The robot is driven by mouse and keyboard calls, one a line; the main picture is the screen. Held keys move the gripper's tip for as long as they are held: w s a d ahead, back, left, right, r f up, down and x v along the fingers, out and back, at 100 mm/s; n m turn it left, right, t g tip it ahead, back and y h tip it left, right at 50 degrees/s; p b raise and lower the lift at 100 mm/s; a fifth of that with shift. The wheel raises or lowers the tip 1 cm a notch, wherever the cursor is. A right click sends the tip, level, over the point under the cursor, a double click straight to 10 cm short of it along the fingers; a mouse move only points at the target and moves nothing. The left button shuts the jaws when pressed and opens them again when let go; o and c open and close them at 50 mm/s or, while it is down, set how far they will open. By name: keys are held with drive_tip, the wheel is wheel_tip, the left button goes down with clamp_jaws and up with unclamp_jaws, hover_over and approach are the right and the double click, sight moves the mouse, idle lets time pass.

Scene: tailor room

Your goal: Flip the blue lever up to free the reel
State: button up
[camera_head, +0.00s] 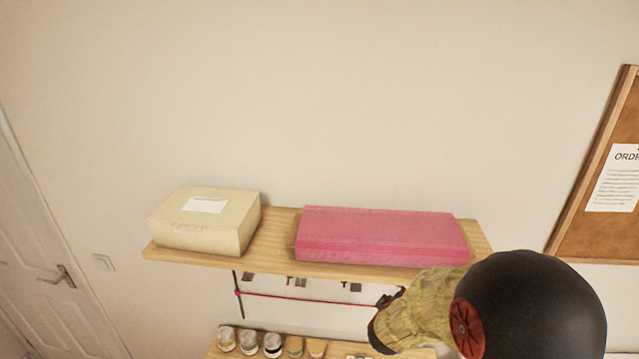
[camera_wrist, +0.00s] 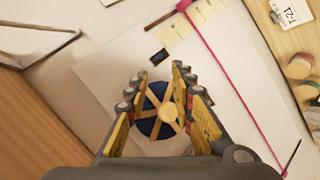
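In the wrist view my gripper (camera_wrist: 160,74) is open, its two yellow-and-grey fingers apart with nothing held between them. A round blue thing with tan spokes and a pale round hub (camera_wrist: 166,113) shows in the gap between the fingers. It looks wheel-like; I cannot tell whether it is the reel, or how far it is beyond the fingers. I cannot make out a blue lever in either view. In the head view my arm reaches in at the lower right, and it hides most of what is behind it.
A wooden wall shelf (camera_head: 275,240) holds a cream box (camera_head: 200,235) and a pink folded thing (camera_head: 380,235). Below it runs a pink cord (camera_head: 300,297), also in the wrist view (camera_wrist: 215,58). Several jars (camera_head: 248,342) stand on a lower shelf. A corkboard (camera_head: 590,228) hangs at right.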

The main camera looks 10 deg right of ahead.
drive_tip(key=s+a+f+m+g+y+b, duration=0.35)
drive_tip(key=s+a+f+m+y, duration=0.2)
drive_tip(key=s+a, duration=0.55)
drive_tip(key=s+a+f+b, duration=0.1)
drive_tip(key=s+f+b, duration=0.1)
drive_tip(key=s+b, duration=0.7)
drive_tip(key=s+a+f+b, duration=0.1)
drive_tip(key=s+f+b, duration=0.2)
drive_tip(key=s+b, duration=0.6)
drive_tip(key=b, duration=0.9)
drive_tip(key=shift+s+a+f+m, duration=0.15)
drive_tip(key=shift+a+m, duration=0.2)
drive_tip(key=shift+o, duration=0.2)
drive_tip(key=shift+g+y, duration=0.25)
